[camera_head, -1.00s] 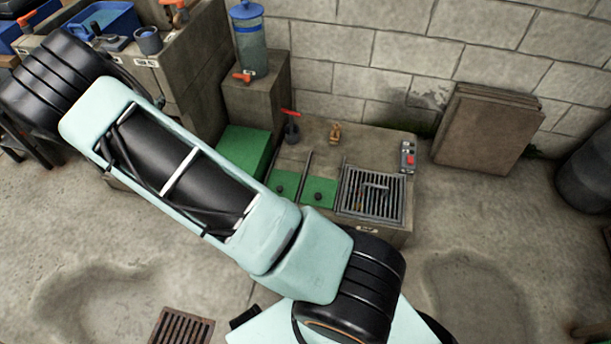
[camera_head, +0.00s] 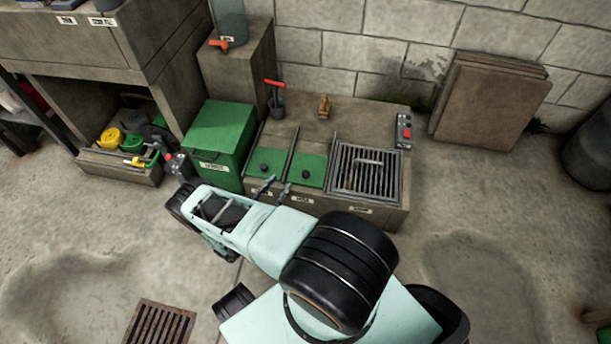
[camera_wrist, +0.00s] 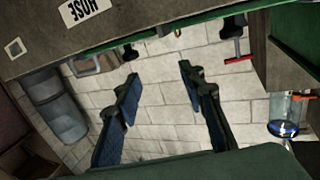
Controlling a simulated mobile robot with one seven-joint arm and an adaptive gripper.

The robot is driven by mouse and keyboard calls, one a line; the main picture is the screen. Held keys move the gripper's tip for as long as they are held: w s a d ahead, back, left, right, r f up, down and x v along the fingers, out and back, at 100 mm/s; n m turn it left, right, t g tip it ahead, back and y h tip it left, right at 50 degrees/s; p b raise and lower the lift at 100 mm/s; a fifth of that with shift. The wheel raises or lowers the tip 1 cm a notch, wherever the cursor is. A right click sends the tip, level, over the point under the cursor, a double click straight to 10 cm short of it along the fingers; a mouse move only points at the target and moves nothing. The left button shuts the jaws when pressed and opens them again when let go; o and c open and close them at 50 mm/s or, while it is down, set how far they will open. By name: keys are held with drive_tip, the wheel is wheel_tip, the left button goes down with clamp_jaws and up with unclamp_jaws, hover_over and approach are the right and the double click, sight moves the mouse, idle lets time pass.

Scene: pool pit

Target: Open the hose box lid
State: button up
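The hose box appears to be the section of the low concrete bench under the right green lid (camera_head: 313,171), which lies flat and shut with a dark knob on it. Its front label (camera_head: 302,199) is small in the head view; the wrist view shows a HOSE label (camera_wrist: 88,10) upside down. My gripper (camera_head: 273,189) is at the bench's front edge, just left of that label and near the two green lids. In the wrist view my gripper (camera_wrist: 165,88) has its dark blue fingers wide apart with nothing between them. I cannot tell whether it touches the bench.
A second green lid (camera_head: 267,163) lies to the left, past a dark divider. A metal grate (camera_head: 367,173) is to the right. A taller green box (camera_head: 219,140) stands left of the bench. A red-handled tool (camera_head: 276,97) and a red switch box (camera_head: 403,132) stand behind.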

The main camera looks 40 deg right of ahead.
sight(304, 175)
drive_tip(key=s+d+f+h, duration=0.1)
drive_tip(key=s+d+f, duration=0.1)
drive_tip(key=s, duration=0.2)
drive_tip(key=shift+g, duration=0.3)
drive_tip(key=b+x, duration=0.1)
drive_tip(key=x, duration=0.9)
drive_tip(key=shift+w+d, duration=0.1)
drive_tip(key=shift+w, duration=0.05)
clamp_jaws()
